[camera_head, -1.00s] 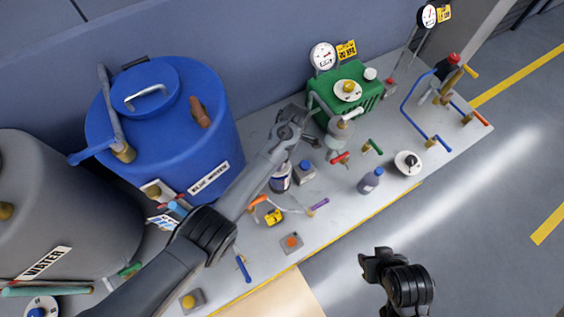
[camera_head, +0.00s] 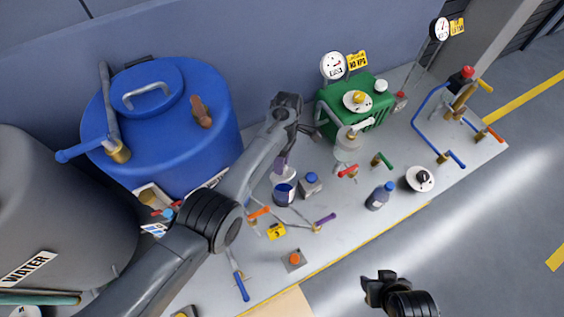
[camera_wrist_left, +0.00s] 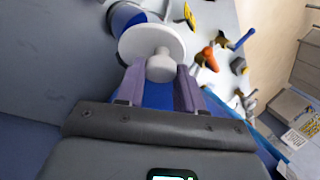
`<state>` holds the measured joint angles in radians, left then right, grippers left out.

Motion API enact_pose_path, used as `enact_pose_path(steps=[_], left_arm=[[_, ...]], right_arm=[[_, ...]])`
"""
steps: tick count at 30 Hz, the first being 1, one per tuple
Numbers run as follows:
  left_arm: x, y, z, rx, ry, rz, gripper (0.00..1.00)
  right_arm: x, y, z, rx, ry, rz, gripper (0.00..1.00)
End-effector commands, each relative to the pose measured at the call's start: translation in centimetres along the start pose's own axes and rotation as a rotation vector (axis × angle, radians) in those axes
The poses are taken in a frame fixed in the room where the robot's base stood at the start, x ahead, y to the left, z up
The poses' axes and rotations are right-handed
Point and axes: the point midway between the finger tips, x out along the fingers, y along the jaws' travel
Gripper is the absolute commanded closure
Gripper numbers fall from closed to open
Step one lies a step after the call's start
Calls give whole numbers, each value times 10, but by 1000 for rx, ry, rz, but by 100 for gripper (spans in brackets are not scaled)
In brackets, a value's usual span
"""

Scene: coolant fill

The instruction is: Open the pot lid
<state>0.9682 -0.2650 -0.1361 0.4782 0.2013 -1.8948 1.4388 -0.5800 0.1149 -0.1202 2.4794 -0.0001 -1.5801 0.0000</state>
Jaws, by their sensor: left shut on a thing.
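The pot (camera_head: 284,196) is a small dark blue and white vessel on the bench, just below my left gripper. Its dark blue inside shows in the head view. The white lid (camera_wrist_left: 140,42) is a round disc with a knob. My left gripper (camera_wrist_left: 161,78) is shut on the lid's knob with its purple fingers on both sides. In the head view the left gripper (camera_head: 281,163) is over the far side of the pot, with the lid partly hidden at the rim. My right gripper (camera_head: 374,289) is off the bench's front edge; its fingertips are unclear.
A grey bottle with a blue cap (camera_head: 310,185) stands close to the pot's right. A big blue tank (camera_head: 205,125) is at the left, and a green box (camera_head: 372,118) at the back right.

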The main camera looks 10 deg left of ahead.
Motion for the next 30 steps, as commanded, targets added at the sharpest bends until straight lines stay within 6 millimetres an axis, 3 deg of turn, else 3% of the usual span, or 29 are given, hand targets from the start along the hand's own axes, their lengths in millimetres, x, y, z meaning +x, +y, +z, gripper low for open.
enact_pose_path(steps=[1,2,6,20,30], left_arm=[[-1,0,0,0,0,-1,100],[-1,0,0,-1,0,0,59],[-1,0,0,-1,1,0,38],[-10,1,0,-2,1,3,38],[-64,2,-1,-2,2,4,38]], right_arm=[[0,0,0,-1,0,1,55],[0,0,0,-2,0,1,55],[0,1,0,-6,-1,5,55],[3,2,2,-8,-1,7,55],[25,0,8,-2,1,2,55]])
